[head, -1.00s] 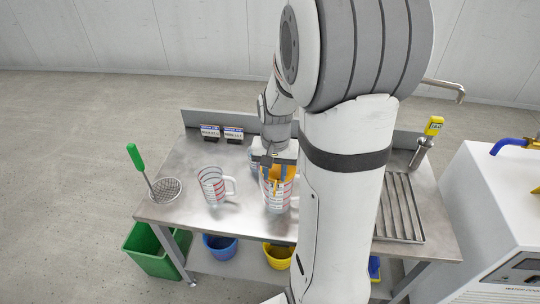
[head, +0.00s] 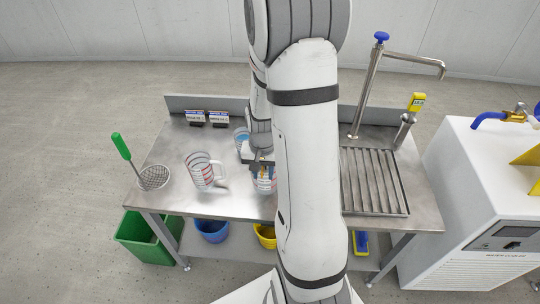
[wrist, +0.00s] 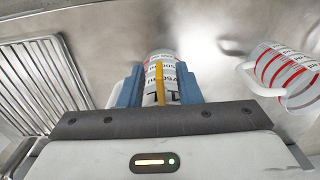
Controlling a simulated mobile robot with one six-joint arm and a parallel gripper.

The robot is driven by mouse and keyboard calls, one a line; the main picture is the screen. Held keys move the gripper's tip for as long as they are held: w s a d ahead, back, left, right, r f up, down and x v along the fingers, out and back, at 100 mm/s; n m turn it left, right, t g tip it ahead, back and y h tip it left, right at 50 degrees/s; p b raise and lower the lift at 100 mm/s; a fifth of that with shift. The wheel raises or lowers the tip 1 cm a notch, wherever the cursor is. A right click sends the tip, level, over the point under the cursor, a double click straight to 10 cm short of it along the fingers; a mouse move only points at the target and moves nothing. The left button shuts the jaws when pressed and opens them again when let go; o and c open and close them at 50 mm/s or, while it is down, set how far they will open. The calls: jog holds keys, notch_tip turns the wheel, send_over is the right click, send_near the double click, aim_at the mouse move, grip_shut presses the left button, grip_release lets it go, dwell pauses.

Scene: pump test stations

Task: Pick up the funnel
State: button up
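The funnel appears as a narrow yellow-orange strip (wrist: 159,84) in the wrist view, with a marked clear measuring jug (wrist: 161,66) behind or around it. In the head view only a little orange (head: 263,164) shows at that jug (head: 264,184), and my arm covers much of both. My gripper (wrist: 160,92) has its two blue fingers apart, one on each side of the strip, with gaps visible. It also shows in the head view (head: 262,168), low over the jug. The funnel's full shape is hidden.
A second measuring jug (head: 200,171) stands left on the steel table (head: 172,205). A strainer with green handle (head: 153,177) is farther left. A slatted drain tray (head: 375,182) and tap (head: 369,85) are right.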

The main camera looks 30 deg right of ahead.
grip_shut()
jog(key=shift+r, duration=0.1)
dwell(0.3)
